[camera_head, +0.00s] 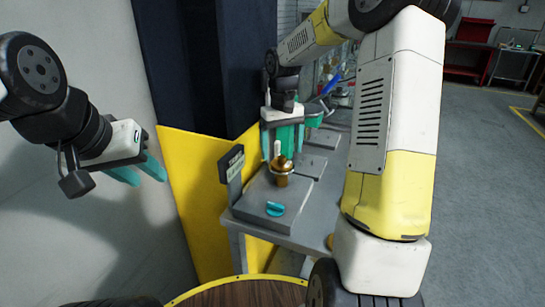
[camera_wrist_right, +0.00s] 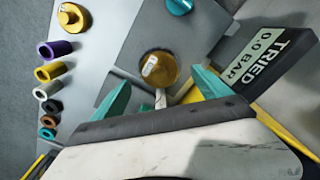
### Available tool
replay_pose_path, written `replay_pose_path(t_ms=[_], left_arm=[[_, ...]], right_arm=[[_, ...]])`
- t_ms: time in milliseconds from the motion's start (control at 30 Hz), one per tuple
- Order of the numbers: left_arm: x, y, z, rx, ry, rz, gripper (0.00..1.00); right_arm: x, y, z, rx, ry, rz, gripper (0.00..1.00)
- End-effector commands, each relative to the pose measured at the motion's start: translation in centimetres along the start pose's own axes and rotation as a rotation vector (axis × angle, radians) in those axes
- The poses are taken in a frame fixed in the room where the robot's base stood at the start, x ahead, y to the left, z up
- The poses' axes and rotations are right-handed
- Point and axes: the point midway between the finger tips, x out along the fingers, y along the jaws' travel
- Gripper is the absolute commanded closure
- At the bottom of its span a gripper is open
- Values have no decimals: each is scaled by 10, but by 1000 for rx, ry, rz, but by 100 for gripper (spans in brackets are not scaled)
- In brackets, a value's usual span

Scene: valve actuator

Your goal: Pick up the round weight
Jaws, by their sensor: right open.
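A rounded brass piece (camera_head: 282,166) with a pale upright stem stands on the grey bench unit; in the right wrist view it is a gold dome (camera_wrist_right: 158,68). A second round golden piece (camera_wrist_right: 72,17) with a knob lies at the upper left of that view. Which of the two is the round weight I cannot tell for certain. My left gripper (camera_head: 139,172) hangs empty at the left, fingers apart.
A teal knob (camera_head: 275,209) is on the unit's front. Several coloured rings (camera_wrist_right: 48,71) lie in a row on the bench. A yellow panel (camera_head: 195,185) stands left of the bench.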

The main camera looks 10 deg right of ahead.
Motion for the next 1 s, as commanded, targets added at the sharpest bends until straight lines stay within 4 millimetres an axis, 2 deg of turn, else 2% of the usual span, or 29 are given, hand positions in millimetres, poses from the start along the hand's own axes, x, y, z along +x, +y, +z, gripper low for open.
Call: replay_pose_path(t_ms=[100, 200, 500, 833, 867, 1000], left_arm=[[0, 0, 0, 0, 0, 0, 64], [0, 0, 0, 0, 0, 0, 64], [0, 0, 0, 0, 0, 0, 64], [0, 0, 0, 0, 0, 0, 64], [0, 0, 0, 0, 0, 0, 64], [0, 0, 0, 0, 0, 0, 64]], right_arm=[[20, 1, 1, 2, -3, -1, 13], [30, 1, 0, 0, -1, 0, 13], [35, 1, 0, 1, 1, 0, 15], [34, 1, 0, 1, 1, 0, 80], [34, 1, 0, 1, 1, 0, 83], [34, 1, 0, 1, 1, 0, 83]])
